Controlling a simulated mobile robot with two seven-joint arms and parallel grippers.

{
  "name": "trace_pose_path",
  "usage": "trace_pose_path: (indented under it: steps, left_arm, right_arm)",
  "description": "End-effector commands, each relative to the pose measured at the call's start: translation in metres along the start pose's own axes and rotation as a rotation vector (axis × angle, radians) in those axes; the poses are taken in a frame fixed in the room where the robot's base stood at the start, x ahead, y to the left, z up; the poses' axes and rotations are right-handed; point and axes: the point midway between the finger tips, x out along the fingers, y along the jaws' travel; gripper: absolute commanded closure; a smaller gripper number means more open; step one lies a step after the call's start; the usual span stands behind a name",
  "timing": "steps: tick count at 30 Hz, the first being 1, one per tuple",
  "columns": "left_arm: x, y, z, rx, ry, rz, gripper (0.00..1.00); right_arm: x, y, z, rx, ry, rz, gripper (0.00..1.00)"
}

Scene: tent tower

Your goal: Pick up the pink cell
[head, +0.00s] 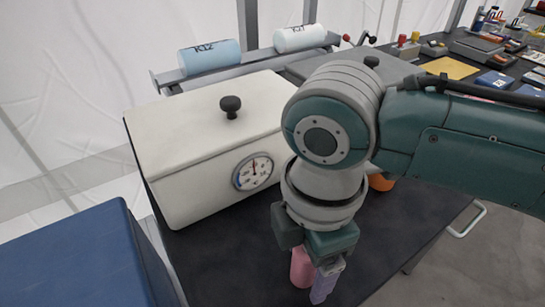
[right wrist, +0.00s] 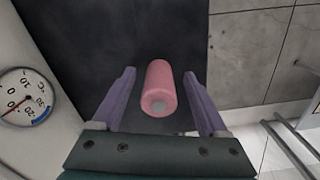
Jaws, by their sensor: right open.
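The pink cell (head: 301,268) stands on the dark table in front of the white box, partly hidden by my right gripper in the head view. In the right wrist view the pink cell (right wrist: 159,88) is a pink cylinder with a small grey spot on its end. My right gripper (right wrist: 164,80) is open, with its two purple fingers on either side of the cell and gaps between. In the head view the right gripper (head: 322,285) points down beside the cell. My left gripper is not in view.
A white box with a dial (head: 215,140) and black knob stands left of the arm. A blue box (head: 80,260) is at lower left. Blue (head: 210,57) and white (head: 299,38) cylinders lie on a rack behind. An orange thing (head: 381,182) sits behind my wrist. The table edge is close right.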

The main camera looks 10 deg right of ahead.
Motion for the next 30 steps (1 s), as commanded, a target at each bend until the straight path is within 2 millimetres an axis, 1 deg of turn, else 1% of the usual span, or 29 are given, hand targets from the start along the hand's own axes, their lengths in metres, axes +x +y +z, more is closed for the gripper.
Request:
trace_pose_path:
  steps: [2, 8, 11, 27, 29, 30]
  left_arm:
    - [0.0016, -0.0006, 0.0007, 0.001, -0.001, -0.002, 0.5]
    - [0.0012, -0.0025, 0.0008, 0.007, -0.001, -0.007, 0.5]
    - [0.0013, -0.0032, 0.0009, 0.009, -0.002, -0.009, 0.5]
    - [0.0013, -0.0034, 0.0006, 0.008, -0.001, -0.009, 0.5]
    - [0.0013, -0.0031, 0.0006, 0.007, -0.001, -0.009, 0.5]
    - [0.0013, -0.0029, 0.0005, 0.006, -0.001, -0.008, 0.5]
  right_arm:
    - [0.0055, -0.0002, 0.0, 0.0, -0.001, 0.0, 0.23]
    - [0.0055, -0.0001, -0.0001, 0.0, 0.0, 0.001, 0.23]
    - [0.0054, -0.0001, -0.0001, 0.0, 0.0, 0.001, 0.33]
    - [0.0052, 0.0, 0.0001, 0.0, 0.0, 0.001, 0.94]
    - [0.0052, 0.0, 0.0001, 0.0, 0.0, 0.001, 1.0]
    - [0.0052, 0.0, 0.0001, 0.0, 0.0, 0.001, 1.0]
